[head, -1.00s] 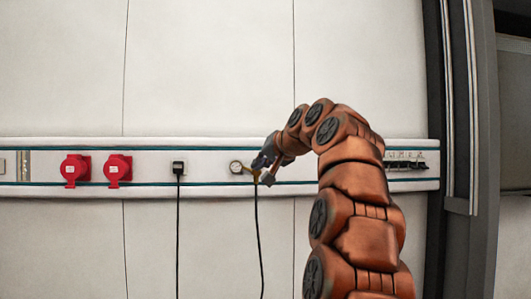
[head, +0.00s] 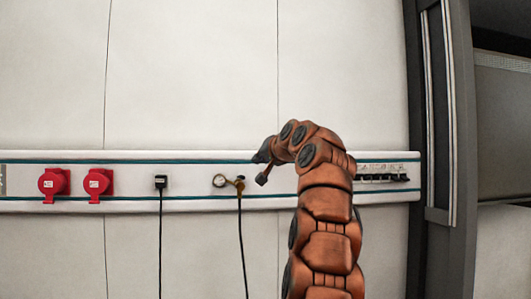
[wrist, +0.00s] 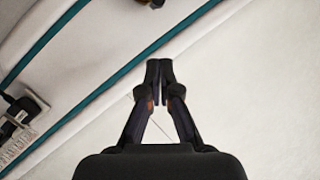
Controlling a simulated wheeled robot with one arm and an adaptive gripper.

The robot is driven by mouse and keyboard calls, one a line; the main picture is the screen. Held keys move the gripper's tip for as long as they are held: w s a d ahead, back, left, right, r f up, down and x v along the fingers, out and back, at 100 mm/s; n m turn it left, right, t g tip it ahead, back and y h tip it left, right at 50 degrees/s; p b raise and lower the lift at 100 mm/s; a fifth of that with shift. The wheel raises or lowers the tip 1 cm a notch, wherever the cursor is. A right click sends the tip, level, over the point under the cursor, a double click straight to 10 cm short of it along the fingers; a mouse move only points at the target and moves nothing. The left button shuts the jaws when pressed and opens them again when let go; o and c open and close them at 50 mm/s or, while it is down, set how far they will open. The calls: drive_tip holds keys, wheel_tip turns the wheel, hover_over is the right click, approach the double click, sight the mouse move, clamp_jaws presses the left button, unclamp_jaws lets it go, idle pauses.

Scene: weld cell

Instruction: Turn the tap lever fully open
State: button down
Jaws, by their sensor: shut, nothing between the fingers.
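The brass tap (head: 239,185) sits on the wall rail, just right of a round gauge (head: 219,181), with a black hose hanging below it. It is small in the head view, and I cannot tell its lever's angle. My gripper (head: 262,168) is to the right of the tap and a little higher in the picture, apart from it. In the wrist view my gripper (wrist: 160,66) is shut and empty, fingertips together. A small piece of brass, likely part of the tap, shows cut off at the top edge of the wrist view, beyond the fingertips.
The white rail (head: 130,203) with teal stripes runs along the wall. Two red sockets (head: 54,183) and a black plug (head: 161,182) with a cable are left of the tap. A row of switches (head: 383,174) is to the right. The wall above is bare.

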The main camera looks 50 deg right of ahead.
sight(241, 177)
drive_tip(key=shift+w+a+f, duration=0.35)
drive_tip(key=shift+w+f, duration=0.35)
drive_tip(key=shift+f, duration=0.2)
drive_tip(key=shift+w+a+f, duration=0.35)
drive_tip(key=shift+w+f, duration=0.3)
drive_tip(key=shift+f, duration=0.2)
drive_tip(key=shift+f, duration=0.1)
drive_tip(key=shift+w, duration=0.1)
